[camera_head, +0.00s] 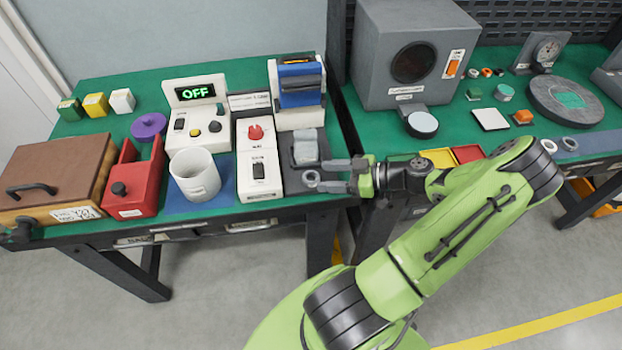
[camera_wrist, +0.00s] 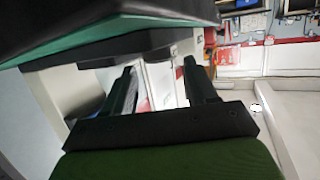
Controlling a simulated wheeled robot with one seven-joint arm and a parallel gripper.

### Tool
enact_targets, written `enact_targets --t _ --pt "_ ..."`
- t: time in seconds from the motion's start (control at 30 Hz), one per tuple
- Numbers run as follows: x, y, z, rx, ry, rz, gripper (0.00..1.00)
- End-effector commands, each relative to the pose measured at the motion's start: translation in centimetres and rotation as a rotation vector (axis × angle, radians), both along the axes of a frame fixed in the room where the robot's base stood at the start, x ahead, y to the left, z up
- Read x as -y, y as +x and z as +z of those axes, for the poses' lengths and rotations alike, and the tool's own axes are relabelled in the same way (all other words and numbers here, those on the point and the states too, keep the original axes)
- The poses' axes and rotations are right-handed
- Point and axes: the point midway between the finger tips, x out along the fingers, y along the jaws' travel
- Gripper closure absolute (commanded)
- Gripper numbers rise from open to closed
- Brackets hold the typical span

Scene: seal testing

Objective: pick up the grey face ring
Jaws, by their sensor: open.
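My gripper (camera_head: 325,175) is open at the right front of the left bench, its two fingers pointing left. A small grey ring (camera_head: 311,179) lies just beyond the fingertips, on or over the dark grey fixture there; contact cannot be told. Two more small rings lie on the right bench near its front edge: a pale one (camera_head: 549,146) and a grey one (camera_head: 570,143). Which is the face ring cannot be told for sure. In the wrist view my gripper (camera_wrist: 159,66) shows both fingers apart, with no ring visible between them.
A dark grey fixture (camera_head: 321,150) with a light grey block stands beside the white switch box (camera_head: 260,171). A white cup (camera_head: 195,176) and red holder (camera_head: 134,180) are further left. Yellow and red trays (camera_head: 468,153) sit behind my arm. In the wrist view, a dark slab is close above the fingers.

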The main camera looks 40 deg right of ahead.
Motion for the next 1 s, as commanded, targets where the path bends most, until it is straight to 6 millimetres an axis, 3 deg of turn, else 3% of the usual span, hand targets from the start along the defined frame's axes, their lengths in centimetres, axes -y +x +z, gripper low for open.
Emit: enact_targets --t 0.13,0.37,0.67,0.87,1.0 --pt "-1.4 1.9 -0.9 0.0 0.002 0.003 0.43" --pt "-1.5 2.2 -0.9 -0.001 0.002 -0.001 0.43" --pt "-1.5 2.2 -0.9 -0.001 0.002 -0.001 0.86" --pt "-1.5 2.2 -0.9 -0.001 0.001 0.0 0.87" --pt "-1.5 2.2 1.0 0.001 -0.003 0.001 0.87"
